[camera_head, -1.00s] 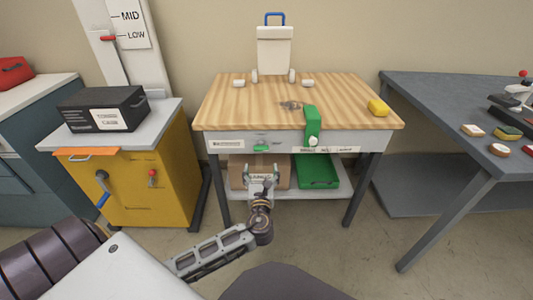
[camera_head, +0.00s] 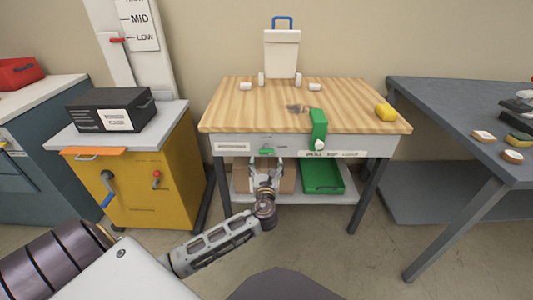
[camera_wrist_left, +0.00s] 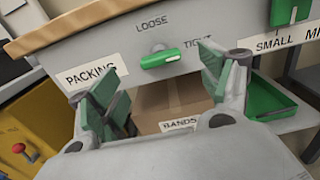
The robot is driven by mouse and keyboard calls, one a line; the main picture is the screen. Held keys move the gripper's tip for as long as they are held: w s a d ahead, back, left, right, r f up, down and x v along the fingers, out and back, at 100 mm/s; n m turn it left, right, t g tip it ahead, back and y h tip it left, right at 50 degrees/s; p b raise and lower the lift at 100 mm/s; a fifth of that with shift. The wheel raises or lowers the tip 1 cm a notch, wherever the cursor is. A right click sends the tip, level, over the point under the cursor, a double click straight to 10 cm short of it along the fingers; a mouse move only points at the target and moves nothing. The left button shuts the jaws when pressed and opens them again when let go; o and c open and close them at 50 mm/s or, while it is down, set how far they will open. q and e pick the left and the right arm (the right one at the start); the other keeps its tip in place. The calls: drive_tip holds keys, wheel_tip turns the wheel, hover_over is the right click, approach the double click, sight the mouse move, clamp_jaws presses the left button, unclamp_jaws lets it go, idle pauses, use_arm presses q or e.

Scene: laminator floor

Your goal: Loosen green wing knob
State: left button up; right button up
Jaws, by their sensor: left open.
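The green wing knob (camera_head: 266,151) sits on the grey front panel of the wooden-topped bench. In the left wrist view the knob (camera_wrist_left: 160,59) lies roughly level, under the printed words LOOSE and TIGHT. My left gripper (camera_head: 267,163) is just below and in front of the knob in the head view. In the left wrist view its two green-padded fingers (camera_wrist_left: 158,75) stand apart on either side of the knob, lower in the picture, with nothing between them. The knob is clear of the fingers. My right gripper is not in view.
Under the bench top (camera_head: 250,100) are a cardboard box (camera_head: 240,178) and a green tray (camera_head: 322,178) on a shelf. A green block-like part (camera_head: 318,130) hangs over the front edge. A yellow cabinet (camera_head: 150,185) stands left, a grey table (camera_head: 440,110) right.

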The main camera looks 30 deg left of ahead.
sight(267, 153)
use_arm(q)
drive_tip(key=x, duration=0.3)
drive_tip(key=shift+a+b, duration=0.1)
drive_tip(key=shift+b, duration=0.25)
drive_tip(key=x, duration=0.2)
drive_tip(key=shift+w+a+b, duration=0.1)
drive_tip(key=shift+w+b, duration=0.2)
drive_tip(key=shift+b, duration=0.05)
drive_tip(key=shift+w+a+f, duration=0.1)
drive_tip(key=shift+w+a, duration=0.25)
drive_tip(key=shift+w, duration=0.25)
drive_tip(key=shift+w+a+b, duration=0.3)
drive_tip(key=shift+w, duration=0.1)
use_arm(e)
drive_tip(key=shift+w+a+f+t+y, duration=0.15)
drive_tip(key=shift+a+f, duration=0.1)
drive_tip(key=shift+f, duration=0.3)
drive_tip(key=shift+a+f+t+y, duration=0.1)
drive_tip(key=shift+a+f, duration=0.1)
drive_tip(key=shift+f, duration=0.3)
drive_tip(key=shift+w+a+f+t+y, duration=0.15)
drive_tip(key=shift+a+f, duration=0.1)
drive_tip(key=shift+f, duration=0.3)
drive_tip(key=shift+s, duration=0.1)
use_arm(q)
drive_tip(key=c, duration=1)
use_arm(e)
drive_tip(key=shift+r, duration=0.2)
